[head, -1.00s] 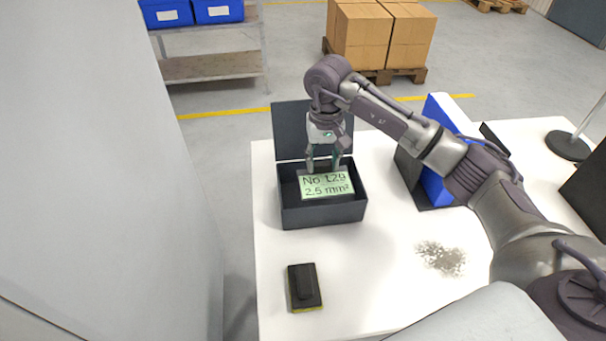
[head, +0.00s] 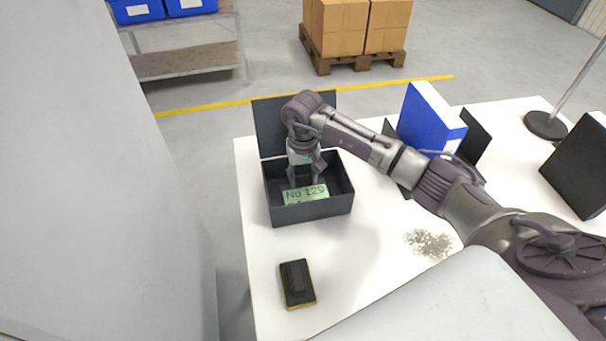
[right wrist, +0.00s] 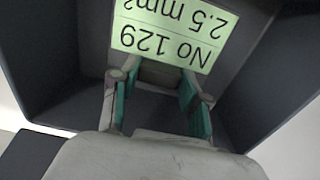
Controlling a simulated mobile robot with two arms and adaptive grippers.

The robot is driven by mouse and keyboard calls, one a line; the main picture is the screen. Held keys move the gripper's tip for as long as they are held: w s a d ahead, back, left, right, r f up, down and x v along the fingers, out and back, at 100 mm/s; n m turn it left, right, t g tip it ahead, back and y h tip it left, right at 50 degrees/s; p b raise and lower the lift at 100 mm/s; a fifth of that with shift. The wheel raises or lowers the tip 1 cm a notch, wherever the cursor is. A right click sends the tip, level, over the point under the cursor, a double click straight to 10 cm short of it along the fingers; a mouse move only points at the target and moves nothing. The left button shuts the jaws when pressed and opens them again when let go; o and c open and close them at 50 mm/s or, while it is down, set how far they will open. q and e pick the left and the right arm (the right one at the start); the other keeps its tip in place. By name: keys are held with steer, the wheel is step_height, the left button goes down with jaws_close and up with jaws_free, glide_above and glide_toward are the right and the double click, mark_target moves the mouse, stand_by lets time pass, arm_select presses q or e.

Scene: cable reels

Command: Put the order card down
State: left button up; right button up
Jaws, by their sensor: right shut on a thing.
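The order card (head: 306,194) is pale green and reads "No 129"; its lower line is cut off by the front wall of the dark open box (head: 320,210) in the head view. My right gripper (head: 303,179) reaches down into the box and is shut on the card, which is tilted with its printed face up toward the head camera. In the right wrist view the card (right wrist: 176,32) shows upside down, "No 129" and "2.5 mm²", just beyond the fingertips (right wrist: 160,80). Whether the card touches the box floor cannot be told. My left gripper is out of view.
The box lid (head: 268,130) stands open at the back. A black and yellow-green block (head: 297,283) lies in front on the white table (head: 262,250). A blue binder (head: 425,120) stands right, beyond my right arm.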

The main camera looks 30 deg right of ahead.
mark_target(303, 179)
steer(key=shift+f, duration=0.1)
steer(key=o, duration=1.1)
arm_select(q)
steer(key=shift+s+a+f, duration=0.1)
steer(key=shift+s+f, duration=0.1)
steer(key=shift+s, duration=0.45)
arm_select(e)
steer(key=shift+o, duration=0.2)
steer(key=shift+r, duration=0.3)
arm_select(q)
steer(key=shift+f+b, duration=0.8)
steer(key=shift+b, duration=0.1)
arm_select(e)
step_height(303, 179, up, 12)
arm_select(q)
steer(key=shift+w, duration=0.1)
arm_select(e)
steer(key=shift+f, duration=0.1)
